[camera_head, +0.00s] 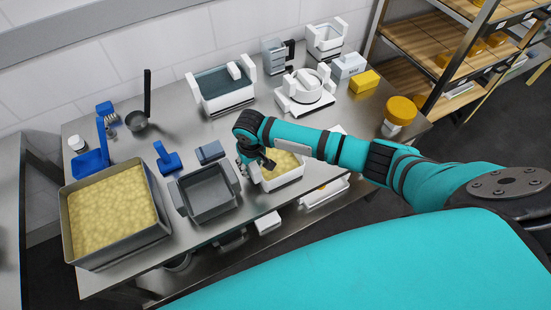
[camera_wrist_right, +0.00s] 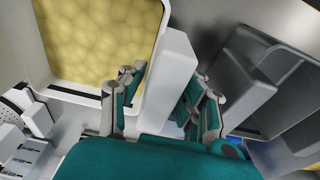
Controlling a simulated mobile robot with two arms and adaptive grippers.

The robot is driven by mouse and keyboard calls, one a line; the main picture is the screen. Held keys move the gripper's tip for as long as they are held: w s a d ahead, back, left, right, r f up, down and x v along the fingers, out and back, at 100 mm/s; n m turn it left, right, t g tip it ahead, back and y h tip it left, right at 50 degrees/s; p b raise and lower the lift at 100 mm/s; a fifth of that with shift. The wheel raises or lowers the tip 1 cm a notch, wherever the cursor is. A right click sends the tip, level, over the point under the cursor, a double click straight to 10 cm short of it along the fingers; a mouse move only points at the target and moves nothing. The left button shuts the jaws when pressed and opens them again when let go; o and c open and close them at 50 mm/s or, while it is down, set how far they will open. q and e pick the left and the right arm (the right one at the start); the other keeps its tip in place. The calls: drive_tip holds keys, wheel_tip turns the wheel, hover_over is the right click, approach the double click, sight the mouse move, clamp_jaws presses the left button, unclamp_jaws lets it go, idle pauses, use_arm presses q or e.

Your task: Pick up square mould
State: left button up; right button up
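The square mould (camera_head: 291,178) is a white box filled with yellow curd. It stands at the table's front edge, right of the grey basin. My right gripper (camera_head: 262,163) is at its left side. In the right wrist view the curd-filled mould (camera_wrist_right: 100,88) is at upper left. Its white upright handle (camera_wrist_right: 166,85) stands between the two fingers of my right gripper (camera_wrist_right: 164,97). The fingers are close to both faces of the handle; whether they press on it I cannot tell. My left gripper is not in view.
A grey basin (camera_head: 209,202) stands close left of the mould; it also shows in the right wrist view (camera_wrist_right: 262,75). A large curd vat (camera_head: 147,236) is farther left. A white press-like device (camera_head: 305,92) and a large white-handled container (camera_head: 226,99) stand behind. Blue tools lie left.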

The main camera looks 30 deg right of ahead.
clamp_jaws()
drive_tip(key=shift+w+r, duration=0.1)
drive_tip(key=shift+r, duration=0.05)
